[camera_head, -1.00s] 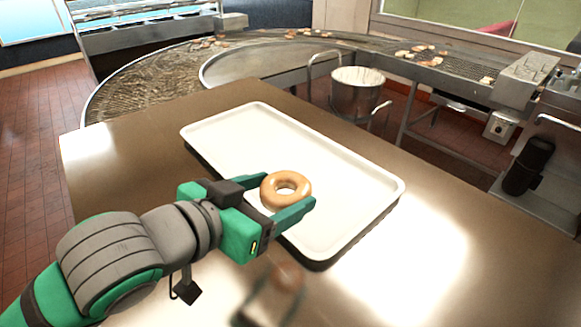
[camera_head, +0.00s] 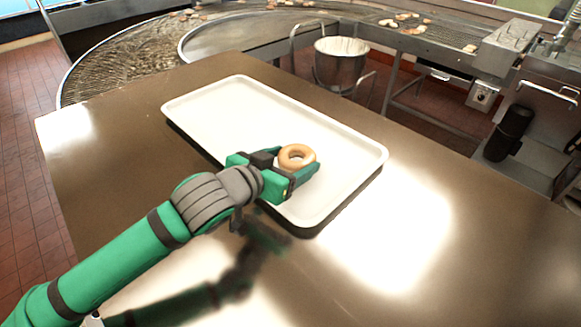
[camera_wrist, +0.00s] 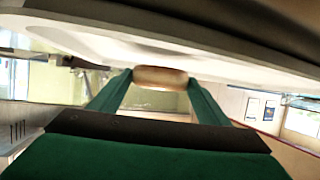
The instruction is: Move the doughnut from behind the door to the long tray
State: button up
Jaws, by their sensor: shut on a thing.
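A glazed tan doughnut (camera_head: 297,157) is held between the green fingers of my gripper (camera_head: 304,168). The gripper is shut on it. Doughnut and fingers show over the front right part of the long white tray (camera_head: 215,103), which lies on the steel table. In the wrist view the doughnut (camera_wrist: 160,77) sits between the two fingertips, close to the pale tray surface (camera_wrist: 75,36). I cannot tell whether the doughnut touches the tray. No door shows clearly.
The steel table (camera_head: 440,215) is bare around the tray. Behind it stand a metal pot (camera_head: 340,68), a curved conveyor (camera_head: 120,65) and a counter with several small pastries (camera_head: 405,22). A black cylinder (camera_head: 508,133) stands at the right.

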jog(key=shift+s+f, duration=0.1)
jog(key=shift+f, duration=1)
jog(key=shift+f, duration=0.15)
jog(key=o, duration=1.1)
jog(key=shift+c, duration=0.2)
jog(key=shift+s+a+r, duration=0.2)
jog(key=shift+a+r, duration=0.05)
jog(key=shift+r, duration=0.05)
jog(key=v, duration=1.1)
jog(key=shift+s+r, duration=0.15)
jog(key=shift+s, duration=0.05)
